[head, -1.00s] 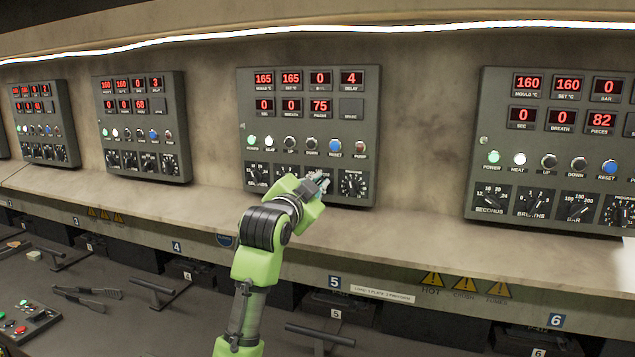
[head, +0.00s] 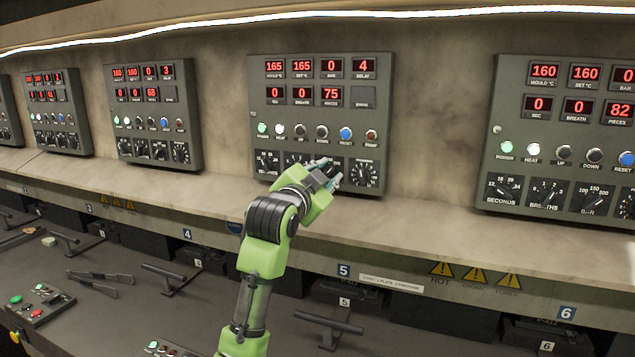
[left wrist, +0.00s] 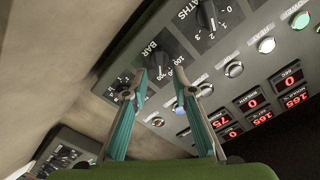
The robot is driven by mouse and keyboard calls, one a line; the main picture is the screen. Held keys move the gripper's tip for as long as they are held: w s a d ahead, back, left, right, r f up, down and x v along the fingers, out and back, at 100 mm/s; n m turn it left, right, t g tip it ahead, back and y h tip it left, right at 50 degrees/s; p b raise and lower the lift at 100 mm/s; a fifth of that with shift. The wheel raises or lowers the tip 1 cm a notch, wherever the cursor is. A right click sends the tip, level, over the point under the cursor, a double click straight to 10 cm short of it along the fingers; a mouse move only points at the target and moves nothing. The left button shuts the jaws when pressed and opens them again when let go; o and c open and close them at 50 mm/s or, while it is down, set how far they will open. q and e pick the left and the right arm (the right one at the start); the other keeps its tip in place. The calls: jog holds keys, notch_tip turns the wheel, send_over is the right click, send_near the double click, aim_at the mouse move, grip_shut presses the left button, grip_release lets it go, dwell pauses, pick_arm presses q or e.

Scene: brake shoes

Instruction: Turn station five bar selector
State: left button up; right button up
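The station five panel (head: 318,148) is the dark grey box with red readouts 165, 165, 0, 4 and 0, 0, 75. My left gripper (head: 328,173) is at its lower dial row and hides the bar selector in the head view. In the left wrist view the bar selector (left wrist: 160,72), a dark knob under the BAR label, shows between the two teal fingertips. My left gripper (left wrist: 161,82) is open there, its fingers apart on either side of the knob; contact cannot be told. My right gripper is not in view.
The programme dial (head: 364,174) is just right of my gripper, and it also shows in the left wrist view (left wrist: 119,92). The breaths knob (left wrist: 208,17) is on the other side. Round buttons (head: 322,132) sit above the dials. A ledge (head: 420,222) runs below the panels.

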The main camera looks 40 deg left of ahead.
pick_arm(q)
jog(key=v, duration=1)
jog(key=shift+s, duration=0.3)
jog(key=shift+d+f, duration=0.15)
